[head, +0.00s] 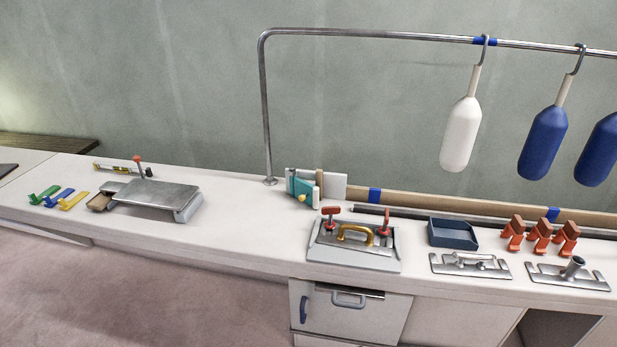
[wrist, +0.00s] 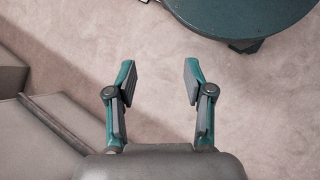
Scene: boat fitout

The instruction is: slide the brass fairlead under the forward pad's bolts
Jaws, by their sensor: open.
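A brass fairlead (head: 355,236), a gold-coloured arched piece, sits on a grey plate (head: 345,258) on the bench in the head view. Two red-handled bolts stand beside it, one at the left (head: 329,216) and one at the right (head: 384,222). I cannot tell whether the fairlead's base lies under the bolt heads. Two more metal pads lie to the right, one with a silver cleat (head: 470,264) and one with an upright tube (head: 568,275). My gripper (wrist: 160,75) is open and empty over the floor in the wrist view, away from the fairlead; the head view does not show it.
A dark blue tray (head: 453,233) and several orange-red clamps (head: 538,236) stand behind the right pads. A white fender (head: 460,130) and blue fenders hang from a rail. A raised metal plate (head: 155,194) is at left. Clear bench lies between it and the grey plate.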

